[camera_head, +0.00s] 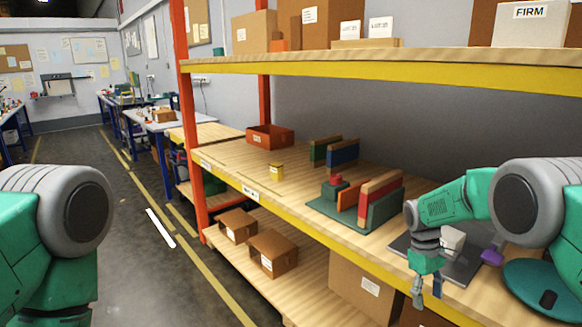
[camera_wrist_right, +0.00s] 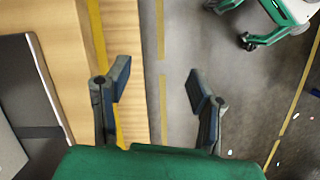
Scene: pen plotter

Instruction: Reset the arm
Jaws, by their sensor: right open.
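My right gripper (camera_head: 428,288) hangs pointing down at the front edge of the middle shelf, in the lower right of the head view. Its two fingers are apart with nothing between them. In the right wrist view the open fingers (camera_wrist_right: 160,88) are over the shelf's front edge and the grey floor, with no object between them. My right arm is bent at the elbow and reaches back over the shelf. Of my left arm only the upper part shows at the left edge; its gripper is out of view.
A dark flat plate (camera_head: 465,268), a purple piece (camera_head: 492,257) and a teal disc (camera_head: 540,280) are near my right arm. Floor at left is clear.

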